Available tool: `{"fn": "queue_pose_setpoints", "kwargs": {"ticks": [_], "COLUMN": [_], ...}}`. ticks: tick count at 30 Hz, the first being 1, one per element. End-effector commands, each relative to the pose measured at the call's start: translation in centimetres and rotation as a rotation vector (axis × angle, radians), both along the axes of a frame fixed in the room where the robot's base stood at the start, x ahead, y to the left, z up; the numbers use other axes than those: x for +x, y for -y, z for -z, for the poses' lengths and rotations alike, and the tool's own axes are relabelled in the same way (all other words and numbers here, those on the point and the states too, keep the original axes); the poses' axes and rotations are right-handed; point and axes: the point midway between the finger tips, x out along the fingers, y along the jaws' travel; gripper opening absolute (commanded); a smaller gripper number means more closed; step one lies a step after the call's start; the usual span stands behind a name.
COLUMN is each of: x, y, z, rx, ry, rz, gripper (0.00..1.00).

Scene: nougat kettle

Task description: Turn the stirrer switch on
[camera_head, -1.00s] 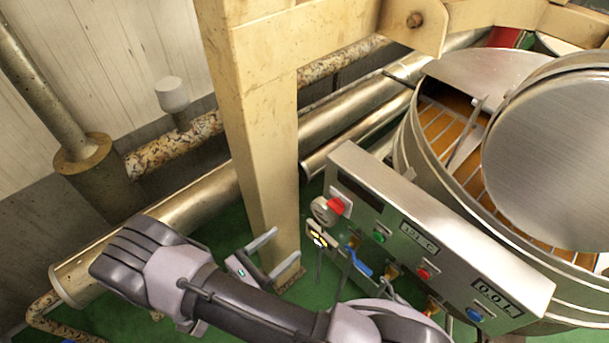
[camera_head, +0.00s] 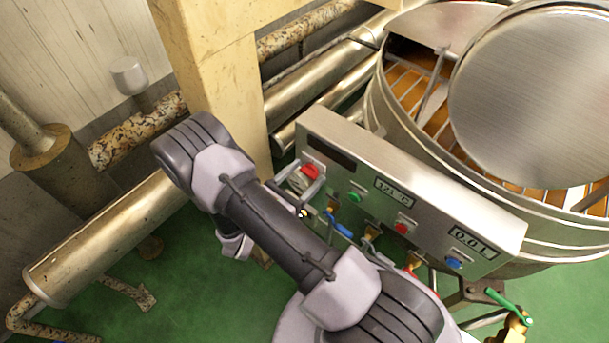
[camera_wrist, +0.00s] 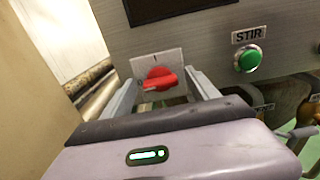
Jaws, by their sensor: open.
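A red rotary switch (camera_head: 310,171) sits on a pale plate at the left end of the steel control panel (camera_head: 425,185). In the wrist view the red switch (camera_wrist: 160,78) has a mark like "I" above it, and its handle lies roughly sideways. My gripper (camera_wrist: 163,93) is open, with one finger on each side of the switch plate. I cannot tell whether the fingers touch it. A green button (camera_wrist: 250,58) labelled "STIR" is to the right of my gripper; the head view also shows this green button (camera_head: 354,197).
The panel also has a red button (camera_head: 402,228), a blue button (camera_head: 454,263) and displays. The kettle (camera_head: 470,190) stands behind it. A beige post (camera_head: 215,90) rises close to my gripper's left. Valves and pipes hang below the panel.

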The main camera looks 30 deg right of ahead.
Motion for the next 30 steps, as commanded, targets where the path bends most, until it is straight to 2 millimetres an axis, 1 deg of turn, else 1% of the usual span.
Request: {"fn": "queue_pose_setpoints", "kwargs": {"ticks": [2, 3, 5, 9, 11, 12, 20, 26, 30], "x": [0.00, 0.00, 0.00, 0.00, 0.00, -0.01, -0.03, -0.04, -0.08], "y": [-0.02, -0.02, -0.03, -0.04, -0.04, -0.05, -0.04, -0.04, -0.02], "z": [-0.01, -0.01, -0.01, -0.01, -0.01, -0.01, 0.03, 0.07, 0.11], "rx": [0.000, 0.000, 0.000, 0.000, 0.000, 0.000, 0.013, 0.052, 0.094], "ry": [0.000, 0.000, 0.000, 0.000, 0.000, 0.000, 0.036, 0.144, 0.258], "rz": [0.000, 0.000, 0.000, 0.000, 0.000, 0.000, 0.000, 0.000, 0.000], "gripper": [0.69, 0.61, 0.49, 0.22, 0.10, 0.07, 0.07, 0.07, 0.07]}}
